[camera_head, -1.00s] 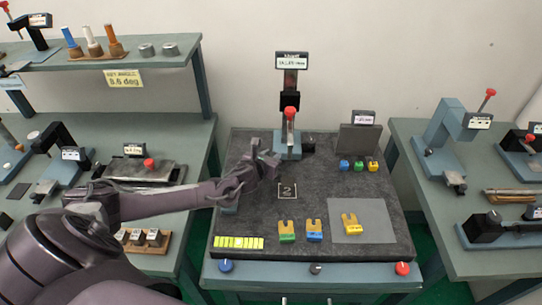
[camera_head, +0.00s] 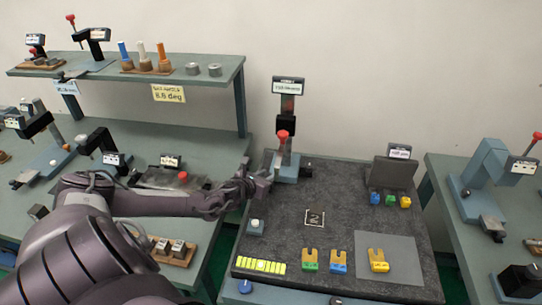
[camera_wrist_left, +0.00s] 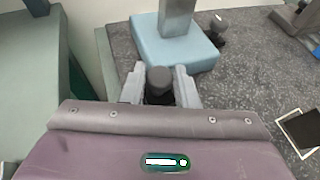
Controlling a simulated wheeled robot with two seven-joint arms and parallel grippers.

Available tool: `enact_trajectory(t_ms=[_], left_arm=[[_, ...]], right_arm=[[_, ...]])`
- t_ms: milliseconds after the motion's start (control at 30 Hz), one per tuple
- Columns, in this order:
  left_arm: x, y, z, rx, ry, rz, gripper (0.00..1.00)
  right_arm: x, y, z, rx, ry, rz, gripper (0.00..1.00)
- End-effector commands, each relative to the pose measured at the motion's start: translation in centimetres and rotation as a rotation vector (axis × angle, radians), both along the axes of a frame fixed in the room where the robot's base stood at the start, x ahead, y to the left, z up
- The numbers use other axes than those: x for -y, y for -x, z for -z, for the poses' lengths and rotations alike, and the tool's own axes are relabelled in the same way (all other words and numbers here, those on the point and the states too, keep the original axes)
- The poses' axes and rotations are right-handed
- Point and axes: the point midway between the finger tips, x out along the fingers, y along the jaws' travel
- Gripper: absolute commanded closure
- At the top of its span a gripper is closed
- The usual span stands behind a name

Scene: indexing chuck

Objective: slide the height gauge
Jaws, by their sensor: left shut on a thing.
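The height gauge (camera_head: 284,122) stands upright at the back left of the dark plate. In the left wrist view, the fingers (camera_wrist_left: 158,88) are shut on a dark round knob (camera_wrist_left: 158,78) next to the gauge's blue base (camera_wrist_left: 170,48). A second dark knob (camera_wrist_left: 217,24) shows on the base's far side. The join of the held knob to the base is partly hidden. My right gripper is out of view.
A grey upright block (camera_head: 394,173) stands back right. A side bench (camera_head: 130,140) adjoins on the left.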

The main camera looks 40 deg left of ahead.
Motion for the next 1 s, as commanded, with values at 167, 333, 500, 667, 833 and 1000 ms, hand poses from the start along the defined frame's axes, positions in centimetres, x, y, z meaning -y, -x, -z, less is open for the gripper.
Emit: enact_trajectory(t_ms=[167,333,500,667,833,1000], left_arm=[[-0.4,0.1,0.0,-0.003,-0.008,-0.006,0.64],[-0.3,0.1,0.0,-0.003,-0.006,-0.004,0.52],[-0.1,0.0,0.0,-0.002,-0.004,-0.003,0.52],[-0.1,1.0,-0.2,-0.005,-0.008,-0.002,0.52],[0.2,3.5,-1.1,-0.008,-0.01,0.0,0.52],[0.5,5.8,-2.2,-0.005,-0.009,-0.002,0.52]], right_arm=[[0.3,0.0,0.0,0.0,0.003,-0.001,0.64],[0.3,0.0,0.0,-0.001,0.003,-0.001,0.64],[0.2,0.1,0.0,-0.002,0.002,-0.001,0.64],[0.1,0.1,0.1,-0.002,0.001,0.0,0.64],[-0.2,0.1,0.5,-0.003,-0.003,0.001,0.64],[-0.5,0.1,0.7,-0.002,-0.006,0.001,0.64]])
